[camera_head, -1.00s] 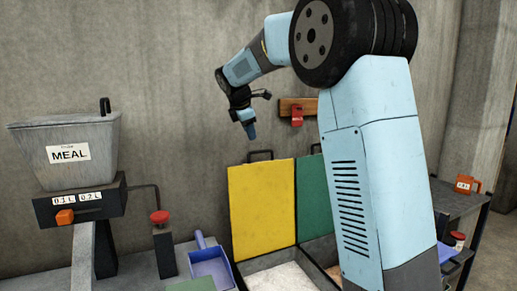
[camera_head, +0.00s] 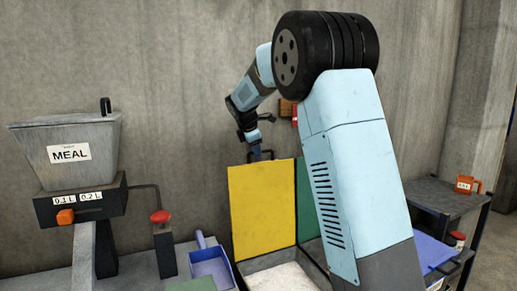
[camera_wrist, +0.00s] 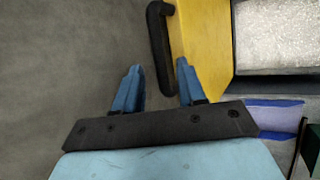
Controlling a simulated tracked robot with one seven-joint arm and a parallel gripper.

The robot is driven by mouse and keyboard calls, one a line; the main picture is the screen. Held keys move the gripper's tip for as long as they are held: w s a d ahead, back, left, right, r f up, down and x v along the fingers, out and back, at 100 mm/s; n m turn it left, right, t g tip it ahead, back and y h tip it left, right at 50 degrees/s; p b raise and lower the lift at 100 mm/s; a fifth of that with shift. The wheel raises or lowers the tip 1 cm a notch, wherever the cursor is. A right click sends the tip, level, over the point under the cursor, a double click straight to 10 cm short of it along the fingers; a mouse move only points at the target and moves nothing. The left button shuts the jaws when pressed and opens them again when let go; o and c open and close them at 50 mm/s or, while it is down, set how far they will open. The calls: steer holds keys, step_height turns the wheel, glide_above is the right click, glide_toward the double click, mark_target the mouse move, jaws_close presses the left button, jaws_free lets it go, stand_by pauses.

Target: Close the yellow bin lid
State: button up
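The yellow bin lid (camera_head: 262,212) stands open and upright against the wall in the head view, behind a bin of white grain (camera_head: 280,278). Its black handle (camera_wrist: 158,50) is at the lid's top edge in the wrist view. My gripper (camera_wrist: 158,80) has its two blue fingers spread apart, with the near end of the handle close to the gap between them. The gripper also shows in the head view (camera_head: 257,152), just above the lid's top edge. I cannot tell whether a finger touches the handle.
A green lid (camera_head: 308,205) stands to the right of the yellow one, partly hidden by my arm. A blue scoop (camera_head: 211,265) lies left of the bin. A MEAL hopper (camera_head: 68,155) stands at the left. A side table (camera_head: 440,195) is at the right.

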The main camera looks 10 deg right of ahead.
jaws_close()
steer(key=shift+r, duration=0.1)
stand_by(0.3)
